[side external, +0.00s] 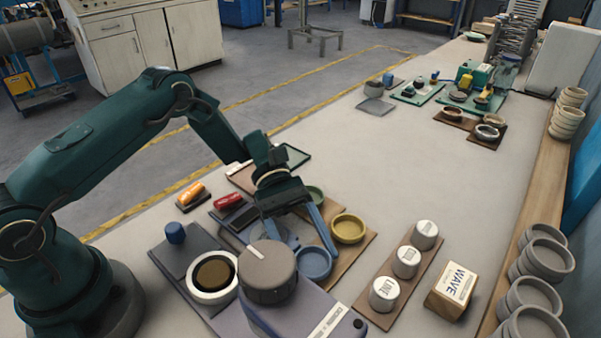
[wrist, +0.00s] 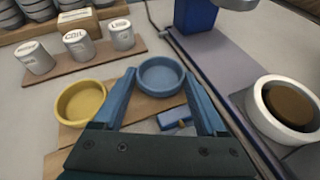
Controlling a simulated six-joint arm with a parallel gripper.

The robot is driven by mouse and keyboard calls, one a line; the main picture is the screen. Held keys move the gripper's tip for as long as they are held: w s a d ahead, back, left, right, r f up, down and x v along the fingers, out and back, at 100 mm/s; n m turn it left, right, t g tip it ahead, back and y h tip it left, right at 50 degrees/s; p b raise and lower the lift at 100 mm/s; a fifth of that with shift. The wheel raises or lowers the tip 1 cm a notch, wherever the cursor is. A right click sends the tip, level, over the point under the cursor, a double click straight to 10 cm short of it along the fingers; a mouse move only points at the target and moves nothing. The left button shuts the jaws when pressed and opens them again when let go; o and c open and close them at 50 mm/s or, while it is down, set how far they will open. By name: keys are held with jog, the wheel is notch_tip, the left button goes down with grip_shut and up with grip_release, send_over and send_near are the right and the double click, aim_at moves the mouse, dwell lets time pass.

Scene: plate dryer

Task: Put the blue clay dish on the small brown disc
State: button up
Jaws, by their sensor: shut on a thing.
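The blue clay dish (side external: 313,263) is round and shallow, by the front edge of a brown board. It also shows in the wrist view (wrist: 160,76), upright between the two blue fingers. My gripper (side external: 314,250) is shut on the dish, a fingertip at each side of it. I cannot tell whether the dish is clear of the board. The small brown disc (side external: 214,272) lies inside a thick white ring, left of the gripper in the side view. In the wrist view the disc (wrist: 291,104) is at the right, with nothing on it.
A yellow dish (side external: 347,229) stands beside the blue one, and a green dish (side external: 316,194) is partly hidden behind my gripper. A tall grey round knob (side external: 267,272) stands between the blue dish and the white ring (side external: 193,289). Labelled pots (side external: 406,262) stand to the right.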

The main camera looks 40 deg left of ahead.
aim_at(293, 240)
jog(key=shift+f, duration=0.15)
jog(key=o, duration=1.5)
jog(key=shift+c, duration=0.2)
jog(key=shift+v, duration=2.25)
jog(key=shift+w+a, duration=0.1)
jog(key=shift+a, duration=0.05)
jog(key=shift+a+r, duration=0.1)
jog(key=shift+r, duration=0.35)
jog(key=s+a+r+m+t+y, duration=0.8)
jog(key=s+r+m+t+y, duration=0.2)
jog(key=s+r+m+y, duration=0.2)
jog(key=shift+s+r+t+y, duration=0.3)
jog(key=shift+s+r, duration=0.25)
jog(key=shift+s, duration=0.5)
